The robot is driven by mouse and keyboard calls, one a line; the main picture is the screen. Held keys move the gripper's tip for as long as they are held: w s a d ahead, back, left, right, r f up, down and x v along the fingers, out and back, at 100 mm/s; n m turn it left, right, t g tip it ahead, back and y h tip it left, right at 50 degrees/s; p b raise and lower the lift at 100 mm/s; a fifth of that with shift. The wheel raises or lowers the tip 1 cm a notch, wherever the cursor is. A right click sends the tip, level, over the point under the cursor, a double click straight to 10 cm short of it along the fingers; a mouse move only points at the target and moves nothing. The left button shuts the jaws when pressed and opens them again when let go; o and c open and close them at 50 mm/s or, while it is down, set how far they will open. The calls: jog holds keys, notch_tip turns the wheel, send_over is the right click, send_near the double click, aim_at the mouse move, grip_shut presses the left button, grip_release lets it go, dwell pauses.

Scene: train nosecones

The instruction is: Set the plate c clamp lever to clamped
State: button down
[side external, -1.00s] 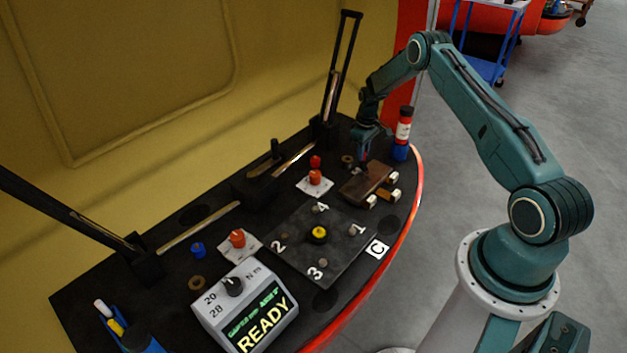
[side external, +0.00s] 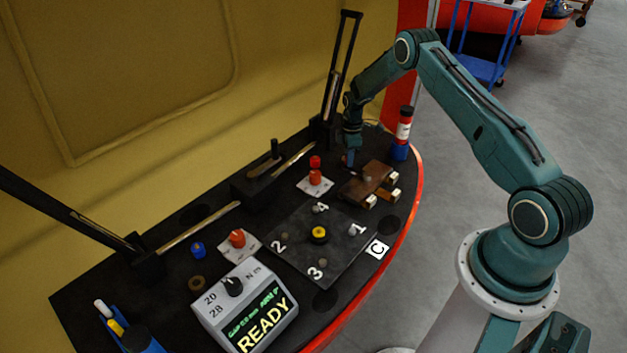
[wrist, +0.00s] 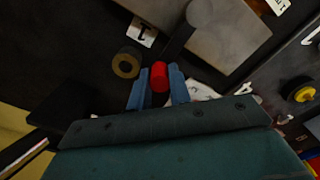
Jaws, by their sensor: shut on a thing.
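The clamp lever (wrist: 180,40) is a dark bar with a red knob (wrist: 160,77) at its end. In the side view it runs from a round pivot (side external: 367,178) on the brown metal block (side external: 356,192), beyond plate C (side external: 290,257). My gripper (side external: 349,163) is at the block's far left side. In the wrist view my gripper (wrist: 159,88) has its two blue fingers shut on the red knob, one on each side. In the side view the knob is mostly hidden by the fingers.
A brass ring (wrist: 127,62) lies close to the fingers. A black post (side external: 340,70) rises behind. The READY display (side external: 246,308) stands in front.

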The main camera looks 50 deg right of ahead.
jog(key=shift+a, duration=0.1)
dwell(0.3)
jog(key=c, duration=1.3)
grip_release()
jog(key=shift+r, duration=0.15)
notch_tip(320, 180, up, 14)
jog(key=shift+f, duration=0.2)
jog(key=shift+r, duration=0.1)
